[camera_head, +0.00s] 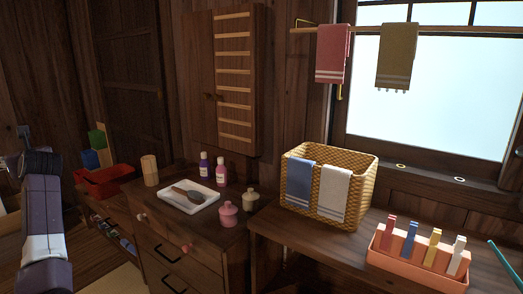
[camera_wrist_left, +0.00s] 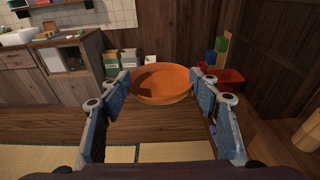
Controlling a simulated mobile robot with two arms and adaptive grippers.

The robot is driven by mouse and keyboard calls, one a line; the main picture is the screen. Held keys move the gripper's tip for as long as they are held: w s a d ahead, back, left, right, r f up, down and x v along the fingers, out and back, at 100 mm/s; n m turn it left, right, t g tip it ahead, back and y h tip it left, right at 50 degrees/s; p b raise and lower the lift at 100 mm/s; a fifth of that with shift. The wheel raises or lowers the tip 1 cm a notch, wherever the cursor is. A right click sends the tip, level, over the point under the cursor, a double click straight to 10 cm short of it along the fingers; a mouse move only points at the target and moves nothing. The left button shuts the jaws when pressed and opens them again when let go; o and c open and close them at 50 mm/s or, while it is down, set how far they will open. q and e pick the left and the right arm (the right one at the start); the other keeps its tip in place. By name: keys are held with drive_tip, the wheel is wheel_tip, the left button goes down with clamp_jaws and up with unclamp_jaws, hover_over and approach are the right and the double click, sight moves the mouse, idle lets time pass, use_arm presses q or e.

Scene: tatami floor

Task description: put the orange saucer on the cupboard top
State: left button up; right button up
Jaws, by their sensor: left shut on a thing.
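The orange saucer (camera_wrist_left: 162,88) is in the left wrist view, between the fingertips of my left gripper (camera_wrist_left: 160,76). The gripper is shut on it and holds it above a brown wooden surface (camera_wrist_left: 150,125). In the head view only my left arm shows at the left edge; the saucer is not visible there. A dark wooden cupboard with drawers (camera_head: 180,250) stands in the middle of the head view. I cannot tell which wooden top is the named cupboard's. My right gripper is not in view.
The drawer cupboard bears a white tray with a brush (camera_head: 205,205), bottles (camera_head: 221,172), jars (camera_head: 228,214) and a wooden cup (camera_head: 150,170). A red crate (camera_head: 88,188) is left of it. A wicker basket (camera_head: 365,190) and peg box (camera_head: 395,270) stand on the right table.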

use_arm(q)
drive_tip(key=s+a+f+n+g+y, duration=0.2)
drive_tip(key=s+a+f+g, duration=0.15)
drive_tip(key=s+f, duration=0.2)
drive_tip(key=d+f+m+t+h, duration=0.25)
drive_tip(key=d+f, duration=0.25)
drive_tip(key=d, duration=0.7)
drive_tip(key=d+f+m+t+h, duration=0.25)
drive_tip(key=d+f, duration=0.35)
drive_tip(key=d, duration=0.7)
drive_tip(key=d+f+m+t+h, duration=0.25)
drive_tip(key=d+f, duration=0.25)
drive_tip(key=d, duration=0.7)
drive_tip(key=s+d+f+m+t+h, duration=0.1)
drive_tip(key=s+d+f+m+h, duration=0.1)
drive_tip(key=s+d, duration=0.45)
drive_tip(key=s+d+f+m+t+h, duration=0.1)
drive_tip(key=s+d+f+h, duration=0.2)
drive_tip(key=d, duration=0.7)
drive_tip(key=s+d+r+m+h, duration=0.2)
drive_tip(key=s+d+r, duration=0.2)
drive_tip(key=s+d, duration=0.5)
drive_tip(key=s, duration=0.4)
drive_tip(key=shift+d+t+h, duration=0.3)
drive_tip(key=shift+d+h, duration=0.05)
drive_tip(key=shift+r, duration=0.1)
